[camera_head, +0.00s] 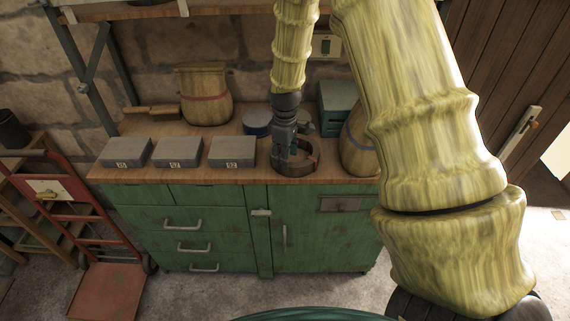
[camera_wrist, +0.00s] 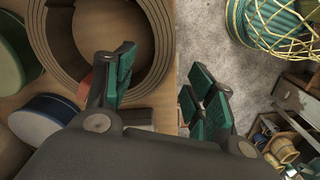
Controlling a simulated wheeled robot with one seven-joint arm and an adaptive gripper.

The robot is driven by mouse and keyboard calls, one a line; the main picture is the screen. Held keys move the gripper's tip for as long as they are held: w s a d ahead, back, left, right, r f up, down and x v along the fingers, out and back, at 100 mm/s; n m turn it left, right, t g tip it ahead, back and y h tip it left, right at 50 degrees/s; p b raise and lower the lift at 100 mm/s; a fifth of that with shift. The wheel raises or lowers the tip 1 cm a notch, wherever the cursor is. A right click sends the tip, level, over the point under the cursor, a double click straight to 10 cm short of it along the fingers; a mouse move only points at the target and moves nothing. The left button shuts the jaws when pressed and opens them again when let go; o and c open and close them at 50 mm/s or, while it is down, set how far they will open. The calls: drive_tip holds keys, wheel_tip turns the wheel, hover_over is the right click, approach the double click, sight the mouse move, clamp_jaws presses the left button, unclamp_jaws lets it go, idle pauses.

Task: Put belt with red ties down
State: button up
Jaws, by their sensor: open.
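The belt (camera_head: 309,163) is a brown coiled ring resting on the wooden bench top near its front edge. It also shows in the wrist view (camera_wrist: 51,45), where a red tie (camera_wrist: 85,89) is visible on its lower left part. My gripper (camera_head: 291,151) points down over the belt. In the wrist view my gripper (camera_wrist: 158,88) is open, with one green-padded finger over the inside of the ring and the other outside it, past the bench edge. Nothing is clamped between the pads. The finger and palm hide the lower part of the belt.
Three grey boxes (camera_head: 178,152) stand left of the belt on the green bench (camera_head: 230,174). A blue round tin (camera_head: 257,122) and a green box (camera_head: 335,101) are behind. A tan sack (camera_head: 358,143) is close on the right, partly hidden by my arm.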

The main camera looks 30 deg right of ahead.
wheel_tip(320, 180, up, 7)
drive_tip(key=b, duration=0.2)
drive_tip(key=shift+r, duration=0.2)
idle(1.5)
